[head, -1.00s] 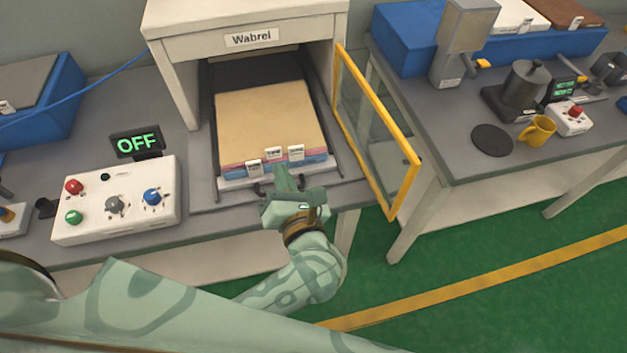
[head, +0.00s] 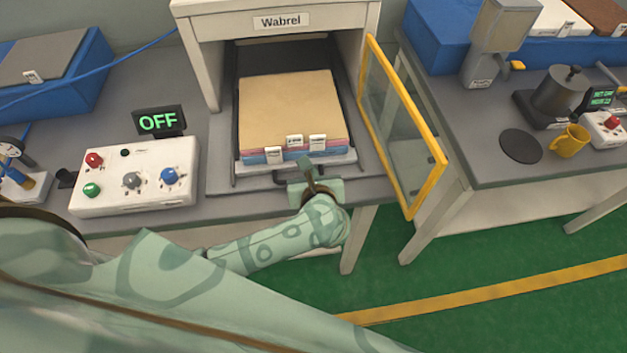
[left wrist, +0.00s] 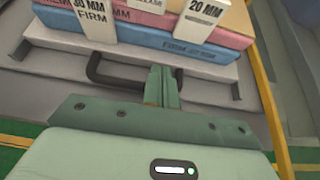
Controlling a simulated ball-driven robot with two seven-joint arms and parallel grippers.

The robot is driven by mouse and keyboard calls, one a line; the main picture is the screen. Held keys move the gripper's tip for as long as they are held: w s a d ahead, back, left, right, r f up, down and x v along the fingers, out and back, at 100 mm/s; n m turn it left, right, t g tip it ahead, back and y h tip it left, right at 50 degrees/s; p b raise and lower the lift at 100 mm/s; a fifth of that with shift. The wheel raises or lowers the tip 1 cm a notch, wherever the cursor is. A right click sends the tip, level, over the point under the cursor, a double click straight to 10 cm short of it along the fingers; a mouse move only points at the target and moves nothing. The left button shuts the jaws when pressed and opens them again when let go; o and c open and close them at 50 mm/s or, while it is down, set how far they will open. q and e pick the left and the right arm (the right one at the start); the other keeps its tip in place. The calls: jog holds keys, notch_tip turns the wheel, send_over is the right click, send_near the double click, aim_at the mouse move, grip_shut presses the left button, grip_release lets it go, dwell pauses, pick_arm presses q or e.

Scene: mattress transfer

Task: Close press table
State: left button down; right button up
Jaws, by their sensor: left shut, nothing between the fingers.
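The press table (head: 222,185) is a sliding tray in the white press labelled Wabrel (head: 345,25). It sticks partly out of the press opening and carries a stack of foam layers (head: 290,105) with tags. A dark handle (left wrist: 100,72) is on the tray's front edge. My left gripper (head: 306,168) is shut and empty at the tray's front. In the left wrist view its fingers (left wrist: 162,82) are close to the right part of the handle; I cannot tell whether they touch it. My right gripper is not in view.
A yellow-framed glass door (head: 405,125) stands open to the right of the tray. A control box (head: 135,178) with knobs and an OFF display (head: 158,122) sits to the left. A second table (head: 500,170) holds a yellow mug (head: 570,142).

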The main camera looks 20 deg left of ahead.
pick_arm(q)
jog(key=shift+w+a+f, duration=0.1)
jog(key=shift+w, duration=0.05)
jog(key=shift+w, duration=0.1)
